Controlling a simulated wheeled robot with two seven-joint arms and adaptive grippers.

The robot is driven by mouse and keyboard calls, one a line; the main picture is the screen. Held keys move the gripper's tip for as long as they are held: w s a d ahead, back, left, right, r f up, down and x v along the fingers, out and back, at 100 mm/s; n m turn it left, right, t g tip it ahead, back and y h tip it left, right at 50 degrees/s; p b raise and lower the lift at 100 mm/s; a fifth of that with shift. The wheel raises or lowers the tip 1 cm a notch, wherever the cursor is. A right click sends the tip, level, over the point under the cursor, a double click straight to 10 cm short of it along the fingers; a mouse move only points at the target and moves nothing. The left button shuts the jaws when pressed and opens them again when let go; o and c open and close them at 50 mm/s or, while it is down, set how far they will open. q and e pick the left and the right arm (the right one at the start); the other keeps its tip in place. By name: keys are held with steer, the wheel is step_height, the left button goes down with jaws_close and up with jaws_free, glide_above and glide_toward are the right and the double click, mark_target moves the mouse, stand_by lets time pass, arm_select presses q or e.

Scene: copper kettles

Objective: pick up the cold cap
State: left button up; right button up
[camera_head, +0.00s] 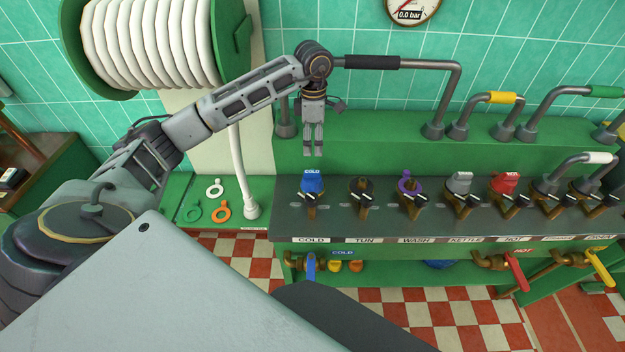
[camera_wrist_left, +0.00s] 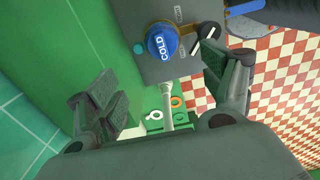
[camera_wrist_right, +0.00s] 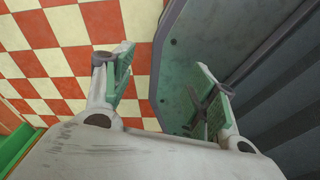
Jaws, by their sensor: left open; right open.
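The blue cold cap (camera_head: 312,182), marked COLD, sits on the leftmost valve of the grey counter panel, above the COLD label. In the left wrist view the cap (camera_wrist_left: 162,40) shows from above, ahead of and between the fingers. My left gripper (camera_head: 313,150) points down above the cap and looks a little apart from it. In its wrist view the left gripper (camera_wrist_left: 160,85) is open and empty. My right gripper (camera_wrist_right: 165,85) is open and empty, seen only in the right wrist view.
Along the grey panel (camera_head: 450,225) stand several valves, with a purple ring (camera_head: 407,183), grey cap (camera_head: 461,182) and red cap (camera_head: 504,183). Pipes with coloured sleeves rise behind. Loose white, green and orange rings (camera_head: 222,209) lie at left beside a white hose (camera_head: 240,170).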

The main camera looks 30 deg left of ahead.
mark_target(312, 171)
arm_select(q)
steer(key=shift+f+p, duration=0.45)
steer(key=shift+f, duration=3.9)
arm_select(e)
steer(key=shift+w+a+r, duration=0.1)
steer(key=shift+w+r, duration=0.25)
steer(key=shift+r, duration=0.15)
arm_select(q)
steer(key=shift+f, duration=0.15)
arm_select(e)
steer(key=shift+a, duration=0.1)
arm_select(q)
steer(key=shift+s+f+p, duration=0.2)
steer(key=shift+f+p, duration=0.2)
steer(key=shift+f, duration=0.45)
steer(key=shift+f+p, duration=0.3)
steer(key=shift+f, duration=1.25)
arm_select(e)
steer(key=shift+a+r, duration=0.15)
steer(key=shift+r, duration=0.55)
steer(key=shift+d, duration=0.2)
arm_select(q)
steer(key=c, duration=1.1)
arm_select(e)
steer(key=shift+a, duration=0.1)
